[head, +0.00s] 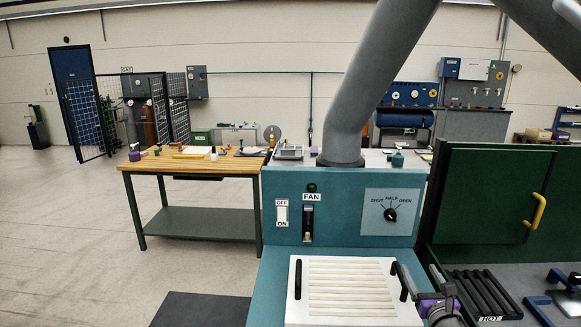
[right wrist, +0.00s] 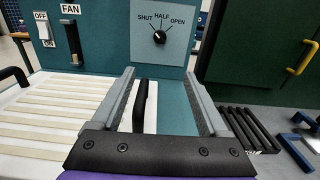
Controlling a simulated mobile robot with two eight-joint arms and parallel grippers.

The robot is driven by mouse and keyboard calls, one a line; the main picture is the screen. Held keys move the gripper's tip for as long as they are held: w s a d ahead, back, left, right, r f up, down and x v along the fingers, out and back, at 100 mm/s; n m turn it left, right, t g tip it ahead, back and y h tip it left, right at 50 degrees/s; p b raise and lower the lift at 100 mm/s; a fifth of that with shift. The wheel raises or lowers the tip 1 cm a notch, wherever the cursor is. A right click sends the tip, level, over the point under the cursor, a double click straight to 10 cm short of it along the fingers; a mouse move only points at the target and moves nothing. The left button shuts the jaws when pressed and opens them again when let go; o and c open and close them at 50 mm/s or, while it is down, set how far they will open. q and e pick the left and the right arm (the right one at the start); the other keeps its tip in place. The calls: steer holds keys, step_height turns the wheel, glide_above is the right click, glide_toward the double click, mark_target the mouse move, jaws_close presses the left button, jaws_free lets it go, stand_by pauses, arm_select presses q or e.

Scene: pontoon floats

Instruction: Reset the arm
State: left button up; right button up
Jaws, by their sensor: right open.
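My right gripper (head: 421,282) is at the bottom of the head view, beside the right edge of a white slatted panel. In the right wrist view its two grey fingers (right wrist: 160,82) stand wide apart. The panel's black right-hand handle (right wrist: 141,105) shows between them, and nothing is clamped. I cannot tell how far the fingers are above it. The white panel (head: 346,313) lies on the teal bench, with another black handle (head: 298,279) on its left. My left gripper is not in view.
The teal control face (head: 345,235) has a FAN lever (head: 308,225) and a SHUT/HALF/OPEN knob (head: 390,215). A grey duct (head: 365,90) rises behind it. Right are a green cabinet (head: 490,195) with a yellow handle and a black rack marked HOT (head: 485,293). Open floor lies left.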

steer(key=s+a+f+m+g, duration=0.2)
steer(key=s+m, duration=0.4)
steer(key=m, duration=0.3)
steer(key=s+a+f+m+g+h, duration=0.1)
steer(key=s+a+f+m+g, duration=0.2)
steer(key=s+m, duration=0.4)
steer(key=s+a+f+m+g+h, duration=0.1)
steer(key=s+f+m, duration=0.4)
steer(key=m, duration=0.7)
steer(key=shift+s+a+g, duration=0.65)
steer(key=shift+s+g, duration=0.5)
steer(key=shift+g, duration=0.05)
steer(key=s+a+f+m+g+y, duration=0.1)
steer(key=s+a+f+m, duration=0.1)
steer(key=s, duration=0.1)
steer(key=s+a+f+m+g+y, duration=0.1)
steer(key=s+a+f+m, duration=0.1)
steer(key=s+a+m, duration=0.1)
steer(key=s+a+f+m+g+y, duration=0.1)
steer(key=s+a+f+m, duration=0.1)
steer(key=s, duration=0.2)
steer(key=shift+s+a+f+g, duration=0.15)
steer(key=shift+a+f+g, duration=0.1)
steer(key=shift+g, duration=0.15)
